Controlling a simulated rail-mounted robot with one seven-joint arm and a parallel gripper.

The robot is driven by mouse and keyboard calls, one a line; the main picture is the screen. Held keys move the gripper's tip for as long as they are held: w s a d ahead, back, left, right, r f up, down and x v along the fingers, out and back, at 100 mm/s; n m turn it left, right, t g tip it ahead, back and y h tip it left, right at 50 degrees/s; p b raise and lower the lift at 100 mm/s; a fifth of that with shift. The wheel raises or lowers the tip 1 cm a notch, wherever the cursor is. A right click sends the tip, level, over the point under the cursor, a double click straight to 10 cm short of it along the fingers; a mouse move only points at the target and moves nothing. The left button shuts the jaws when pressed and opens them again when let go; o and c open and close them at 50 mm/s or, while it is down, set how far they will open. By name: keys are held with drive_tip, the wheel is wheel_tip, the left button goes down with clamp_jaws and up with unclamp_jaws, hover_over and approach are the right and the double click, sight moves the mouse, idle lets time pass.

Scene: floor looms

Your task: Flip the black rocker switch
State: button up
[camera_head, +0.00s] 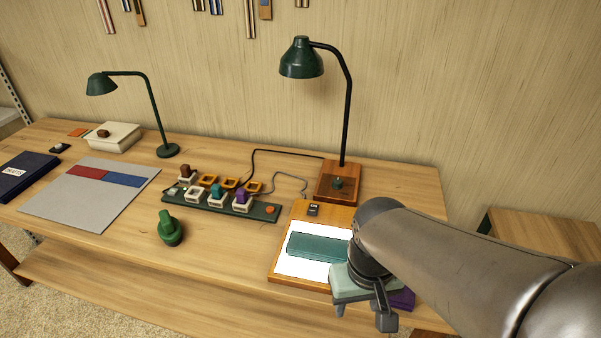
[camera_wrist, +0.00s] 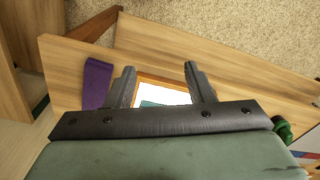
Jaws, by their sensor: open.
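A small black switch (camera_head: 313,209) sits on the top edge of the wooden frame of a light panel (camera_head: 277,269). The panel's surface is bright white and a teal strip (camera_head: 318,247) lies across it. My gripper (camera_head: 363,312) is at the panel's lower right corner, pointing down, with its fingers apart and nothing between them. The switch is beyond it, toward the wall, and apart from it. In the wrist view my gripper (camera_wrist: 160,68) is open, with part of the panel (camera_wrist: 165,95) showing between and beyond the fingers. The switch is not visible there.
A purple piece (camera_wrist: 97,82) lies beside the panel. A long green board (camera_head: 262,211) with several coloured blocks stands left of the switch. A lamp on a wooden base (camera_head: 337,181) stands behind it. A green knobbed object (camera_head: 168,230) stands at front left, with bare wood around it.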

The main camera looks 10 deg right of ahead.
idle(0.3)
drive_tip(key=shift+w, duration=0.25)
drive_tip(key=c, duration=0.8)
drive_tip(key=w+b, duration=0.1)
drive_tip(key=w, duration=0.6)
drive_tip(key=w+r+m+b, duration=0.1)
drive_tip(key=w, duration=0.7)
drive_tip(key=w+r+m+t+b, duration=0.1)
drive_tip(key=w, duration=0.6)
drive_tip(key=shift+w+a+h, duration=0.3)
clamp_jaws()
drive_tip(key=w+f+m+b, duration=0.1)
drive_tip(key=w+f, duration=0.1)
drive_tip(key=w, duration=0.6)
drive_tip(key=w+f+m+t+b, duration=0.1)
drive_tip(key=w, duration=0.8)
drive_tip(key=shift+a+f, duration=0.35)
